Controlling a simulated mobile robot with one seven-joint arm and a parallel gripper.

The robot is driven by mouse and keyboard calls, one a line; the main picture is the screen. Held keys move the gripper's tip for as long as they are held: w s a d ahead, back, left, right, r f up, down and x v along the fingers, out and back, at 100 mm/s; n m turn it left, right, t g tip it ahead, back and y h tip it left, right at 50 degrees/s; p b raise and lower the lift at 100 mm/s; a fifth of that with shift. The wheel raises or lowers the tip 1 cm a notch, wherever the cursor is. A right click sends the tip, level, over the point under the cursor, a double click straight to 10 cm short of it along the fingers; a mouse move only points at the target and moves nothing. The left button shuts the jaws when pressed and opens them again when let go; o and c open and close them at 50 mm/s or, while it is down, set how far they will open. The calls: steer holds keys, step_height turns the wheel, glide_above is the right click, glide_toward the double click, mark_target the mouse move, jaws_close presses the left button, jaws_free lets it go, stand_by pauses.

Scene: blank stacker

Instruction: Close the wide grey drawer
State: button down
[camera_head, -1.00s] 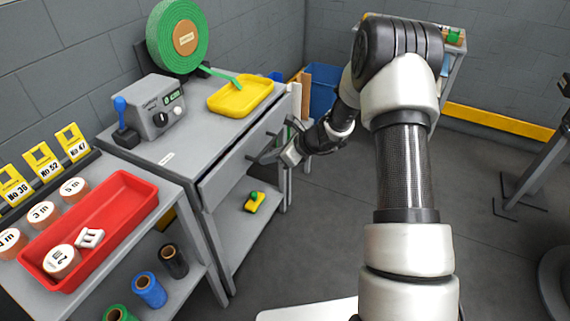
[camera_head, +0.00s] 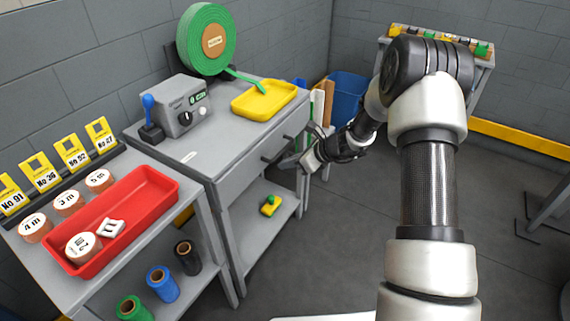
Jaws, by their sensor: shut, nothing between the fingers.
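The wide grey drawer (camera_head: 242,172) is under the top of the grey workbench (camera_head: 212,140). Its front looks flush, or nearly so, with the bench edge, and I see no clear gap above it. A dark handle (camera_head: 276,157) shows toward the right part of the front. My gripper (camera_head: 305,168) is shut and empty, low in front of the right end of the drawer, close to the handle side. It is small and partly dark in this view, and I cannot tell whether it touches the drawer front.
A yellow tray (camera_head: 264,112), a grey control box (camera_head: 183,105) and a green reel (camera_head: 205,40) stand on the bench. A yellow-green item (camera_head: 270,206) lies on the lower shelf. A red tray (camera_head: 125,215) is on the left table. A blue bin (camera_head: 347,97) stands behind.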

steer(key=s+d+f+p+v, duration=0.1)
steer(key=p+v, duration=0.2)
steer(key=v, duration=0.9)
steer(key=s+a+r+n+g+h, duration=0.1)
steer(key=s+a+r+n, duration=0.1)
steer(key=s+r+n, duration=0.5)
steer(key=s+a+r+n+g+h, duration=0.1)
steer(key=s+a+r+n, duration=0.3)
steer(key=r, duration=0.5)
steer(key=s+d+r+n+t+h, duration=0.1)
steer(key=s+d+r+n+h, duration=0.25)
steer(key=s+n, duration=0.55)
steer(key=s+d+r+n+t+h, duration=0.1)
steer(key=s+d+r+n+h, duration=0.3)
steer(key=s, duration=0.8)
step_height(320, 180, up, 22)
steer(key=n+y+p, duration=0.1)
steer(key=p, duration=2)
